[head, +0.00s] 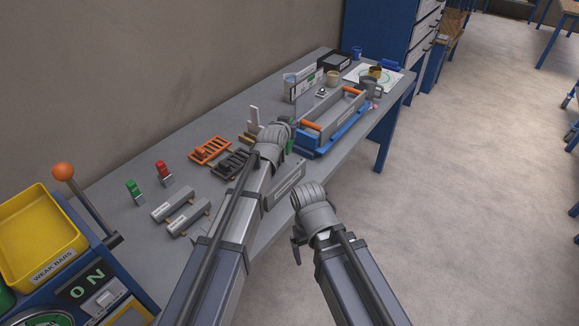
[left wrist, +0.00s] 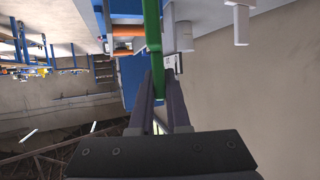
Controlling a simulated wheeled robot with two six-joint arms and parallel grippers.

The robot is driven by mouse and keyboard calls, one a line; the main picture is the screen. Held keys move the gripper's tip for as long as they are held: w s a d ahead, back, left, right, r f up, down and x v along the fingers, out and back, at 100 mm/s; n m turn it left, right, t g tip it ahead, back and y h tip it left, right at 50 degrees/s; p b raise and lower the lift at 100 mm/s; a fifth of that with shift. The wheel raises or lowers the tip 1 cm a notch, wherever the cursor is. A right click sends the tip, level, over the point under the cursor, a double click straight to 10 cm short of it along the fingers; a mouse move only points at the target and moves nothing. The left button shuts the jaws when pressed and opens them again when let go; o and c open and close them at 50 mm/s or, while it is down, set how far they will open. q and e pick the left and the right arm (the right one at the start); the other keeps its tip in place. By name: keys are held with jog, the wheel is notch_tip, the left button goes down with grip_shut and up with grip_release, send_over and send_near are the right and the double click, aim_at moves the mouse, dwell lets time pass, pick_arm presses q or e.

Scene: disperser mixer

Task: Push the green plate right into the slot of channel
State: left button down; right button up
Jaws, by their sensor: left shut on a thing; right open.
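The green plate (head: 290,146) shows as a thin sliver at the tip of my left gripper (head: 289,130) in the head view. In the left wrist view the plate (left wrist: 153,35) stands edge-on, and my left gripper (left wrist: 158,85) is shut on its lower end. The grey channel (head: 335,112) with orange end pieces sits in a blue base (head: 340,132), just right of my left gripper. Whether the plate touches the channel or lines up with a slot cannot be told. My right gripper (head: 297,245) is open and empty, beyond the bench's front edge.
Orange (head: 210,150) and dark (head: 231,163) slotted racks lie left of my left gripper. Grey bars (head: 173,205) and red (head: 162,170) and green pieces (head: 134,190) lie nearer. Mugs and a white sheet (head: 372,76) are at the far end. Open floor lies right.

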aim_at(291, 146)
pick_arm(q)
jog(key=shift+d, duration=0.2)
jog(key=shift+s+f, duration=0.1)
jog(key=shift+f, duration=0.05)
notch_tip(291, 146, down, 10)
jog(key=b, duration=1)
jog(key=shift+r, duration=0.2)
